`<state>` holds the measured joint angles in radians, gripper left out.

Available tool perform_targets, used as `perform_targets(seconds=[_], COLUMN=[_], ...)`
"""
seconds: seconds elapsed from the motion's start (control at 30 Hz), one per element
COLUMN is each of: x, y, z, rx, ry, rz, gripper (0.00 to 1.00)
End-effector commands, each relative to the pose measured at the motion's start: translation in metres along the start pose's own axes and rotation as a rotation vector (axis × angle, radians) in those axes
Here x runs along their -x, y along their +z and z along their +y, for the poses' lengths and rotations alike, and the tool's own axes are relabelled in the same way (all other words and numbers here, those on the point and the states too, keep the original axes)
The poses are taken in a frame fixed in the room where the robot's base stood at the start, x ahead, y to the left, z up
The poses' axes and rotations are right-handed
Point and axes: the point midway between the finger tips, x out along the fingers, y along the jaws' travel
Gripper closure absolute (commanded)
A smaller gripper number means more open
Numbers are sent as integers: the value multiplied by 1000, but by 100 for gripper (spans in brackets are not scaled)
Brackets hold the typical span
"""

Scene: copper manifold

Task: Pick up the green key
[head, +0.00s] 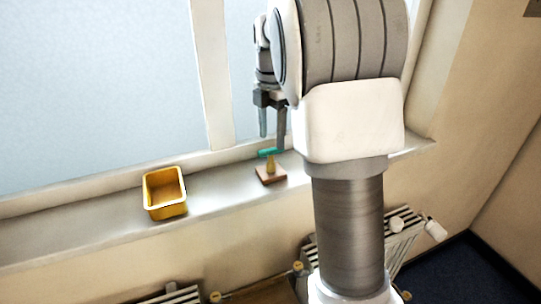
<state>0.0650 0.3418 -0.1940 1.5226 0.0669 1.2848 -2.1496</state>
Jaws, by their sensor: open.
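The green key (268,152) is a small green bar on the window sill. It rests at the top of a small yellowish post (270,166) that stands on a brown square base (270,176). My gripper (272,142) is open and points down. Its fingers hang just above or beside the green key; one finger's tip is close to the key's right end in the picture. I cannot tell whether it touches. Nothing is seen held between the fingers. My arm hides part of the sill to the right.
A yellow open bin (164,211) stands on the window sill (222,198) to the left. The window frame (213,75) rises close behind. Radiators (405,228) lie below the sill. The sill between bin and base is clear.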

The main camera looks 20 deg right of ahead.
Motion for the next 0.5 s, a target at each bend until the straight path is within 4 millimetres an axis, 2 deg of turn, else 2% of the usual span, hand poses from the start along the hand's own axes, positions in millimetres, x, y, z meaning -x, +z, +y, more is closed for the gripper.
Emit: perform_targets(seconds=[0.1,0.33,0.5], x=[-18,-33,-58], y=[-1,0,2], z=[0,1,4], rx=[-1,-1,0], ry=[-1,-1,-4], rz=[1,1,2], gripper=[35,35,35])
